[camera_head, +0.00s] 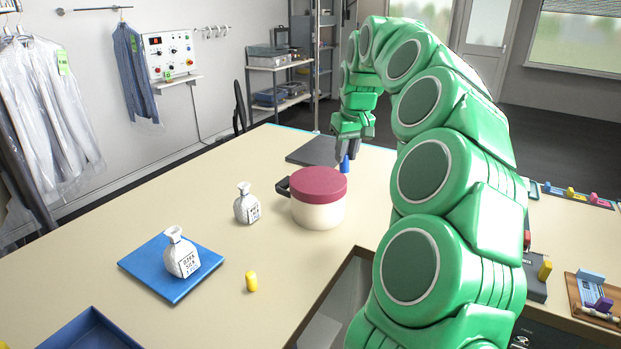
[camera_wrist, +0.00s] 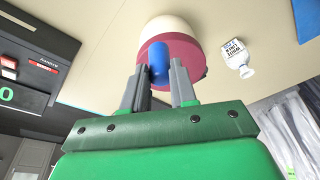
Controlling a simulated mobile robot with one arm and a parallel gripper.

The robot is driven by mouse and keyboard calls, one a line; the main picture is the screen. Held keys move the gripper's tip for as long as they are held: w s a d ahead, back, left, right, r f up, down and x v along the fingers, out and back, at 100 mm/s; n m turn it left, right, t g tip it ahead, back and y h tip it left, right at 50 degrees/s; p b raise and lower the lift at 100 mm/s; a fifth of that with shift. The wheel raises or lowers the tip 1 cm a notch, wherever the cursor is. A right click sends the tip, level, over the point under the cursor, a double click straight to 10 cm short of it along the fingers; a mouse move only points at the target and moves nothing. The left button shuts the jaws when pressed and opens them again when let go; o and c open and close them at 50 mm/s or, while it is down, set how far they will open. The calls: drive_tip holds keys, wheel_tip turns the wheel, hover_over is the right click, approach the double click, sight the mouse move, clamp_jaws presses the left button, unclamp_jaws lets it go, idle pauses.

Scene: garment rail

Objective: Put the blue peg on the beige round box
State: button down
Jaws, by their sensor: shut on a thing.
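The beige round box (camera_head: 318,213) stands on the table, with a dark red lid (camera_head: 318,184) on top and a black handle at its left. My gripper (camera_head: 346,157) points down just behind the box in the head view. It is shut on the blue peg (camera_head: 345,164), whose lower part meets the lid's far edge in the picture. In the wrist view the peg (camera_wrist: 158,58) shows between my fingertips (camera_wrist: 160,72), with the red lid (camera_wrist: 190,62) and beige side (camera_wrist: 170,26) behind it. I cannot tell the peg's exact height or whether it touches the box.
A white bottle (camera_head: 246,204) stands left of the box; another (camera_head: 181,254) stands on a blue mat (camera_head: 152,268). A yellow peg (camera_head: 251,282) stands in front. A dark flat pad (camera_head: 312,150) lies behind the box. An open recess (camera_head: 335,310) cuts the table's front.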

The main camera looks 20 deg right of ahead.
drive_tip(key=a+r+m+t, duration=0.2)
drive_tip(key=a+r, duration=0.1)
drive_tip(key=a, duration=0.3)
hover_over(312, 179)
drive_tip(key=f, duration=0.8)
drive_tip(key=shift+s+a+f, duration=0.1)
drive_tip(key=shift+s+f, duration=0.2)
drive_tip(key=shift+f, duration=0.1)
drive_tip(key=shift+w+f, duration=0.3)
drive_tip(key=shift+f, duration=1.55)
drive_tip(key=c, duration=0.9)
unclamp_jaws()
drive_tip(key=shift+f, duration=0.1)
